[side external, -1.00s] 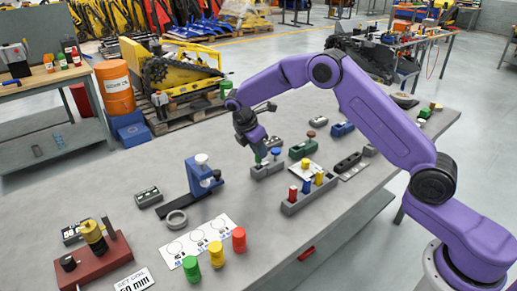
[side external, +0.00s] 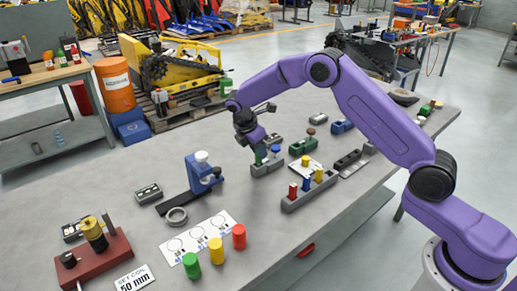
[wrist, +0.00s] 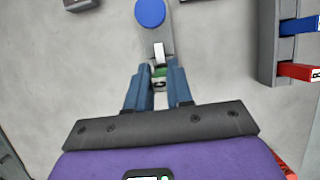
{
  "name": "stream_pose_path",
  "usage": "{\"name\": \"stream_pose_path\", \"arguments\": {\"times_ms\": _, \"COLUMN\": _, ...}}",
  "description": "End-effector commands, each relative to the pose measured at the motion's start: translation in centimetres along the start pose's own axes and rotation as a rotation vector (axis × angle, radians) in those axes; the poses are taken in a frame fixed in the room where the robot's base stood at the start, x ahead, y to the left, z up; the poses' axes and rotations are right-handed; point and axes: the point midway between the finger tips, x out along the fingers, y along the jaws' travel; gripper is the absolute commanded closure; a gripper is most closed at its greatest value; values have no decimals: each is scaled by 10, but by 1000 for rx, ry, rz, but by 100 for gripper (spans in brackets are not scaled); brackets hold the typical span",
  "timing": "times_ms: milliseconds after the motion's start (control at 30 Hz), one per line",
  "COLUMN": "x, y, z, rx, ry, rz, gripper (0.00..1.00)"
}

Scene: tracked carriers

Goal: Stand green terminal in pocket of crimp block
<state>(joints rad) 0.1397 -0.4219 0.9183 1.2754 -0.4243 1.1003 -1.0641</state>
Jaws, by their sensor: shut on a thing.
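My gripper (side external: 258,150) is shut on the green terminal (side external: 261,154). In the wrist view, a little green terminal (wrist: 159,72) shows between the two blue fingers (wrist: 158,88), with a pale tip just beyond it. A low grey block (side external: 264,170), which I take to be the crimp block, lies directly under the fingers. The terminal looks upright over the block's near end. The fingers hide its lower part, so I cannot tell whether it is in a pocket.
A grey rack (side external: 292,206) with red, blue and yellow terminals stands to the right, and shows in the wrist view (wrist: 267,45). A green block (side external: 302,148) is behind. A blue press (side external: 201,174) stands left. Grey table is free in front of the block.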

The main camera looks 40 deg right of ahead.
Motion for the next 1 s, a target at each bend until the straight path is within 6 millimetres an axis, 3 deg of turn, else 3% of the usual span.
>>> {"name": "stream_pose_path", "arguments": {"times_ms": 867, "x": 5, "y": 0, "z": -2, "rx": 0, "ry": 0, "rz": 0, "gripper": 100}}
{"name": "stream_pose_path", "arguments": {"times_ms": 900, "x": 5, "y": 0, "z": -2, "rx": 0, "ry": 0, "rz": 0, "gripper": 73}}
{"name": "stream_pose_path", "arguments": {"times_ms": 967, "x": 5, "y": 0, "z": -2, "rx": 0, "ry": 0, "rz": 0, "gripper": 53}}
{"name": "stream_pose_path", "arguments": {"times_ms": 1000, "x": 5, "y": 0, "z": -2, "rx": 0, "ry": 0, "rz": 0, "gripper": 49}}
